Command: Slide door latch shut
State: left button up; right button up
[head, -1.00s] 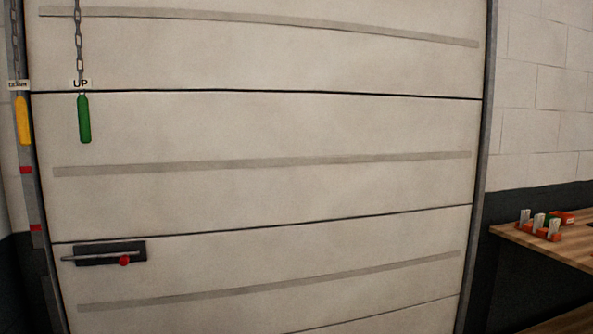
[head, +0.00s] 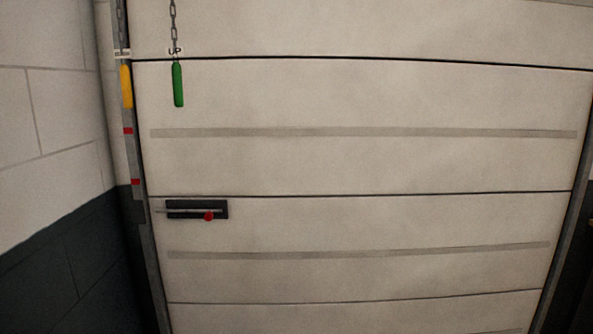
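The door latch (head: 180,204) is a dark plate with a thin grey bolt, low on the left side of the pale panelled door (head: 360,100). A red knob (head: 208,216) sits on the bolt, right of the plate's middle. The bolt's tip sticks out a little past the plate's left end, toward the door's left frame. I cannot tell whether the tip enters the frame. Neither of my grippers is in view, and nothing touches the latch.
A green handle (head: 178,85) marked UP hangs on a chain above the latch. A yellow handle (head: 126,87) hangs on another chain by the left frame. Red marks (head: 128,131) show on the frame post. A block wall (head: 50,120) stands at the left.

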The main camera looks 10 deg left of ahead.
aim_at(209, 215)
jog(key=z, duration=0.05)
jog(key=k, duration=0.45)
jog(key=u, duration=0.65)
jog(key=i, duration=1.8)
jog(key=z, duration=0.55)
